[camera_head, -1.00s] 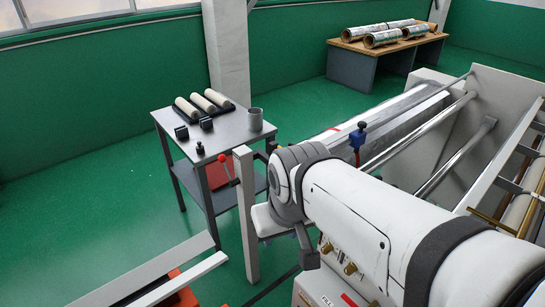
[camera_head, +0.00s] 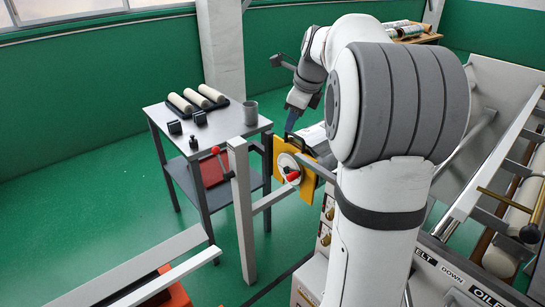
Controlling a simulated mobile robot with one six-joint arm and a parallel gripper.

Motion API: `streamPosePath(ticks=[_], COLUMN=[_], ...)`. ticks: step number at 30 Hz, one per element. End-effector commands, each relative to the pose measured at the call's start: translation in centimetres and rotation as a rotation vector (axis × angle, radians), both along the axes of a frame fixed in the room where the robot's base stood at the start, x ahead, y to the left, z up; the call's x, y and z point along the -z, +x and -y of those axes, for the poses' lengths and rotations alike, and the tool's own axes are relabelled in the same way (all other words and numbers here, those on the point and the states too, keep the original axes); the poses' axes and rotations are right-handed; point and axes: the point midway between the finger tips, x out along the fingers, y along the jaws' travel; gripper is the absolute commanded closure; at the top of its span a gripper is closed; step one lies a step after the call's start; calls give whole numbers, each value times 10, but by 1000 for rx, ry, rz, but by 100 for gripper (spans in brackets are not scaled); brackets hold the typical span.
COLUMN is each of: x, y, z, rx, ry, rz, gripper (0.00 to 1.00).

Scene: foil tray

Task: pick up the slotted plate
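I cannot pick out a plate with clear slots. A yellow plate (camera_head: 308,184) with a pale round disc and a red-tipped lever in front of it stands at the machine's near left end; whether it is slotted does not show. My gripper (camera_head: 291,122) points down just above the yellow plate's top in the picture, with a narrow blue tip showing. It appears apart from the plate, though depth is hard to judge. The gap between its fingers does not show. My arm hides much of the machine behind it.
A grey side table (camera_head: 225,125) at left carries pale rollers on a black rack (camera_head: 200,100), small black blocks and a grey cup (camera_head: 250,112). A red item (camera_head: 213,172) is on its lower shelf. A grey post (camera_head: 241,205) rises near the yellow plate.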

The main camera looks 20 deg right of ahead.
Motion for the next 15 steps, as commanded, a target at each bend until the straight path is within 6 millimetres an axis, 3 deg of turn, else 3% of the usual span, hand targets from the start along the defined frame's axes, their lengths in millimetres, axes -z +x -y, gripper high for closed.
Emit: streamPosePath(ticks=[1,6,15], x=[10,18,39], y=[13,38,53], z=[15,45,52], rx=[105,364,454], ry=[42,154,194], rz=[-8,-24,-33], gripper=[64,64,64])
